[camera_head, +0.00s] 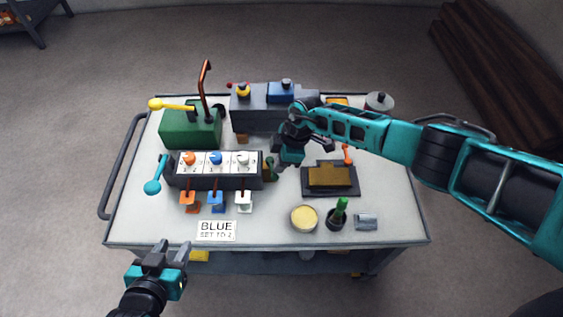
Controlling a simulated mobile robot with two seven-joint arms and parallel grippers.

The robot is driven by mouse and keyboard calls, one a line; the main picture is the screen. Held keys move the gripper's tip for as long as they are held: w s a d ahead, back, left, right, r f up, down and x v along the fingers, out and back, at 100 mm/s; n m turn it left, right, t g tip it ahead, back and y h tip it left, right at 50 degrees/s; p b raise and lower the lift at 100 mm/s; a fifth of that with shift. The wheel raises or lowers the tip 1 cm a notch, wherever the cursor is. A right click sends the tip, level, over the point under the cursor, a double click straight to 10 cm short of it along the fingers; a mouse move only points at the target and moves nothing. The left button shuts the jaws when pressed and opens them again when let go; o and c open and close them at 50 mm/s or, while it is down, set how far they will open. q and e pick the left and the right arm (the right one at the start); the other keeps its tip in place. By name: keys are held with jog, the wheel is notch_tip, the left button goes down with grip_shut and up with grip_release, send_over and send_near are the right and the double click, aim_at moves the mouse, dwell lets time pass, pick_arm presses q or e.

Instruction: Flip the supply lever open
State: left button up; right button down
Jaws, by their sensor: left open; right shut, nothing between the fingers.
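Several levers show in the head view, and I cannot tell which is the supply lever. A teal-knobbed lever (154,186) stands at the left end of the dark block (216,183) with its knob low. A yellow-knobbed lever (171,105) lies nearly level on the green box (190,130). A tall copper-coloured handle (205,83) rises behind it. My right gripper (274,163) is shut and empty beside the block's right end, where a small dark green part (268,174) is partly hidden. My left gripper (174,249) is open and empty in front of the cart's front left edge.
The cart top (270,228) also holds a dark tray with a brass block (330,177), a pale round tin (304,218), a green bottle (340,210) and a label reading "BLUE SET TO 2" (216,230). My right arm crosses above the right side. The front edge is mostly clear.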

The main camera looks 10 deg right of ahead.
pick_arm(q)
jog(key=shift+s+d, duration=0.1)
jog(key=shift+d, duration=0.05)
pick_arm(e)
jog(key=shift+s+a+f, duration=0.1)
jog(key=shift+s, duration=0.1)
dwell(1.1)
pick_arm(q)
jog(key=shift+w+r, duration=0.2)
dwell(0.9)
jog(key=shift+s+d+p, duration=0.1)
jog(key=shift+p, duration=0.2)
pick_arm(e)
jog(key=shift+s+f, duration=0.1)
dwell(1.4)
dwell(0.6)
pick_arm(q)
jog(key=shift+r, duration=0.1)
dwell(0.5)
